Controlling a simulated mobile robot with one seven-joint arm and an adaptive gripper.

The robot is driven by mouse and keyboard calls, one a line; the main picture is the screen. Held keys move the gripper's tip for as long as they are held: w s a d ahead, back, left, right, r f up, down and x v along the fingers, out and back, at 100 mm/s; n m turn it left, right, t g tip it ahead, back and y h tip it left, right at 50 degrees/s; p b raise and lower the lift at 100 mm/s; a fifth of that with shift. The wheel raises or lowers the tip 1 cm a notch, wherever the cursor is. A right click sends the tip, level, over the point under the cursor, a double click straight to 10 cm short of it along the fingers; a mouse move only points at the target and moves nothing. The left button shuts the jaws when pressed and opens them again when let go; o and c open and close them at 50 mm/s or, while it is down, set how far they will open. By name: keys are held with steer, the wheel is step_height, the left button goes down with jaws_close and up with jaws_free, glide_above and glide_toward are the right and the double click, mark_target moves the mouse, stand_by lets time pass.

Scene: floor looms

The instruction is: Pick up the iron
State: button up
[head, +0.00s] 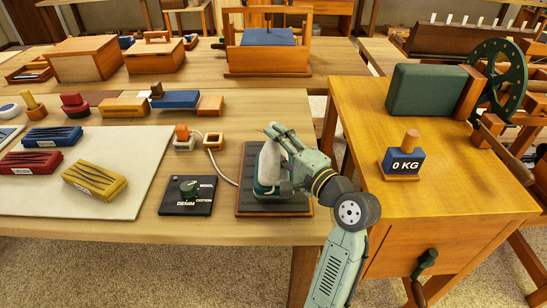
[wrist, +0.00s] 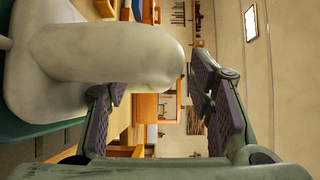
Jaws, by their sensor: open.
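The iron (head: 267,168), pale grey-white above with a dark green lower part, stands on a dark pad (head: 245,207) near the right end of the long table. My gripper (head: 279,160) is at the iron's right side, its fingers open. In the wrist view the iron's rounded, pale handle (wrist: 110,60) is large and close, reaching from the left across to near the other finger. It covers part of one finger. My gripper (wrist: 158,100) shows both dark finger pads wide apart. I cannot tell whether a finger touches the iron.
A black dial panel (head: 186,196) lies left of the pad, with a cord running past small wooden blocks. A pale board (head: 110,212) with coloured blocks is farther left. A wooden cabinet (head: 440,220) with a "0 KG" block (head: 403,160) stands at right.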

steer(key=shift+x, duration=0.9)
steer(key=shift+c, duration=0.2)
steer(key=shift+r, duration=0.1)
jaws_close()
steer(key=shift+r, duration=0.1)
